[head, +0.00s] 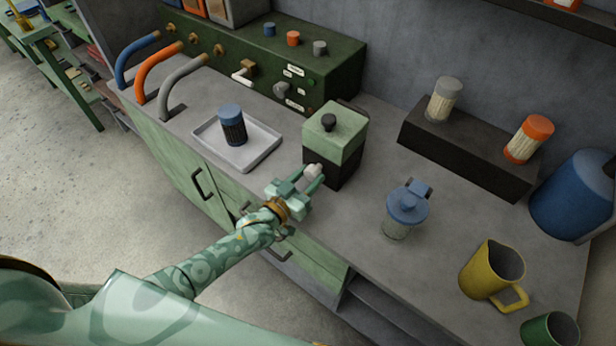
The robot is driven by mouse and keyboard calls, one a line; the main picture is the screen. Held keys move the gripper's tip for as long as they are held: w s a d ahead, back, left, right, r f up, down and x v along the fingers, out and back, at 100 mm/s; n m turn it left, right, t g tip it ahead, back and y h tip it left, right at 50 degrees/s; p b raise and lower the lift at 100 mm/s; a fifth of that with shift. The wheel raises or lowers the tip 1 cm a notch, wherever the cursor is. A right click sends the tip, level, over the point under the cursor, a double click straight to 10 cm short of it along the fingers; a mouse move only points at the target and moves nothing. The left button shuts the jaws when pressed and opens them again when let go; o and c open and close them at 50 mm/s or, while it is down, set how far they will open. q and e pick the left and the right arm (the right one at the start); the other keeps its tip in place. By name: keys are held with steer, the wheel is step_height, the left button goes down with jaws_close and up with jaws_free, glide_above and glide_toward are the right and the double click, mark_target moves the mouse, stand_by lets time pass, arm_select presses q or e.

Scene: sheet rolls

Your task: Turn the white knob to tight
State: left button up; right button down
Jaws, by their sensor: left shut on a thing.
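The white knob (313,171) is on the front of a small box with a green upper part and a black lower part (336,138). The box stands on the grey counter. My left gripper (306,180) reaches in from the lower left and is shut on the knob. The fingers cover part of the knob, and any marks around it are hidden or too small to read. My right gripper is not in view.
A white tray (262,157) with a blue-lidded jar (232,123) lies left of the box. A blue-topped jar (405,210) and a yellow jug (491,270) stand to the right. A dark green panel unit (330,75) is behind.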

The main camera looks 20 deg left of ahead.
arm_select(q)
steer(key=shift+s+f, duration=0.1)
steer(key=shift+f, duration=0.1)
steer(key=o, duration=1)
steer(key=shift+c, duration=0.2)
steer(key=shift+r, duration=0.1)
steer(key=p+v, duration=0.2)
steer(key=v, duration=1.4)
steer(key=shift+s, duration=0.1)
